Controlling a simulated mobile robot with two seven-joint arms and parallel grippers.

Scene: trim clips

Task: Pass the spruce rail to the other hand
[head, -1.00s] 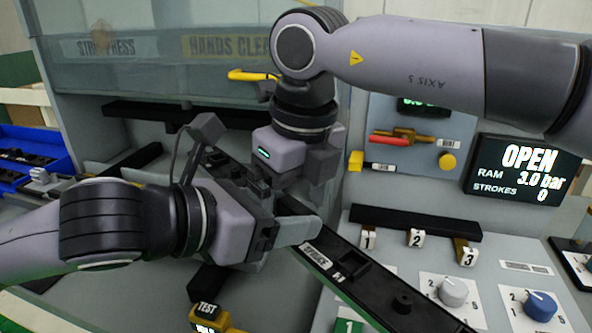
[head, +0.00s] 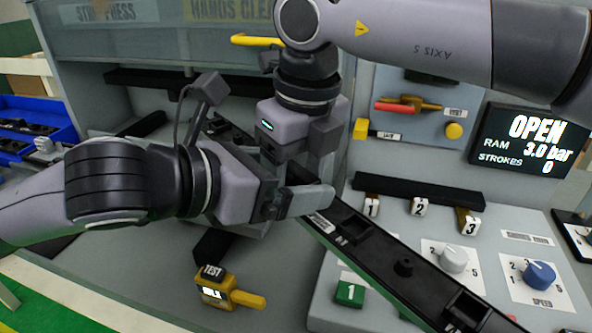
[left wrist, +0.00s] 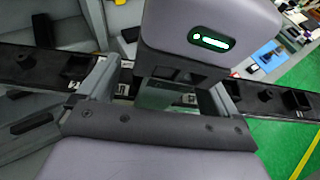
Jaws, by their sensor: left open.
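The spruce rail (head: 372,250) is a long black bar with raised blocks and recesses, slanting in the head view from behind the grippers to the lower right. In the left wrist view the rail (left wrist: 28,68) runs across behind the jaws. My right gripper (head: 297,165) comes down from above and is shut on the rail's middle; its fingertips are mostly hidden. My left gripper (head: 300,198) is open at the rail beside it, its fingers spread either side of the right gripper in the left wrist view (left wrist: 165,92). Whether the left fingers touch the rail cannot be told.
A display (head: 528,143) reads OPEN. A yellow tester (head: 225,292) is below the left gripper. A blue bin (head: 62,135) is at far left.

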